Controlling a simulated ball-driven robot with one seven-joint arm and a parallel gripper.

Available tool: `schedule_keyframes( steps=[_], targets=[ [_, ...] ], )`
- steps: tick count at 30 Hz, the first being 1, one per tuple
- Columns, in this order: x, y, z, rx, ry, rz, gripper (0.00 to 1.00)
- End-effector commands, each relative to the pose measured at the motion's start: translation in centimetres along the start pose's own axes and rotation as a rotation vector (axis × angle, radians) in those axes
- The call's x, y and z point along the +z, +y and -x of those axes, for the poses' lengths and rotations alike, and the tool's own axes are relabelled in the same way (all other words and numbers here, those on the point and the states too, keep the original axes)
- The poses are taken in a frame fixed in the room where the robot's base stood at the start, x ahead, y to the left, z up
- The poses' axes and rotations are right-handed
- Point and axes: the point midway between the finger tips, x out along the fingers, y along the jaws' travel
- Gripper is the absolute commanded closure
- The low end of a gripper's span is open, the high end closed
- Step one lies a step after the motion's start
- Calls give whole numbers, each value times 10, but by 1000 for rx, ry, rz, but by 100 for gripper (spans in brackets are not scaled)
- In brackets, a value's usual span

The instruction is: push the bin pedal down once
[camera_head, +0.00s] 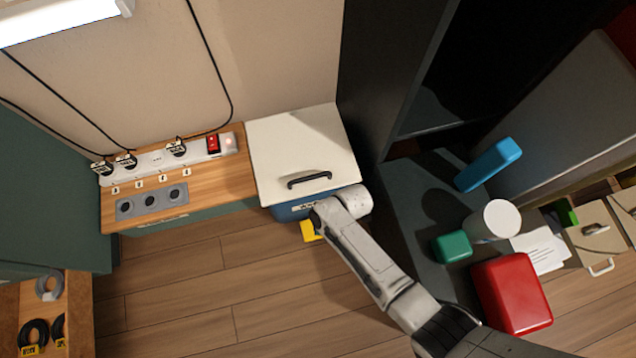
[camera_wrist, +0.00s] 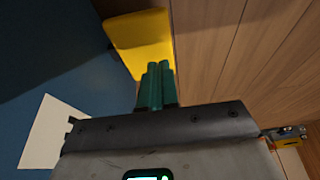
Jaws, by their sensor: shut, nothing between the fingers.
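The bin has a white lid (camera_head: 300,140) with a dark handle and a blue body (camera_head: 287,213); the lid looks closed. Its yellow pedal (camera_head: 309,232) sticks out low at the front, partly covered by my arm in the head view. In the wrist view the pedal (camera_wrist: 138,40) lies just beyond the fingertips, beside the blue bin wall (camera_wrist: 50,50). My gripper (camera_wrist: 159,66) shows its green fingers shut together and empty. The fingertips overlap the pedal's near edge in the picture; I cannot tell if they touch it. The head view mostly hides the fingers behind my arm.
A wooden bench (camera_head: 200,165) with a power strip stands left of the bin. A dark cabinet (camera_head: 385,80) is to its right. The wooden floor (camera_head: 200,290) in front is clear.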

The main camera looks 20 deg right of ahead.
Motion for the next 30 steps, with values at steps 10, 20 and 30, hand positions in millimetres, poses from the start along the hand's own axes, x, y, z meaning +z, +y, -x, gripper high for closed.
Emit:
schedule_keyframes(
  steps=[10,20,30],
  targets=[
    [0,0,-1,0,0,0,100],
    [4,0,-12,0,0,0,100],
    [9,0,-24,0,0,0,100]
  ],
)
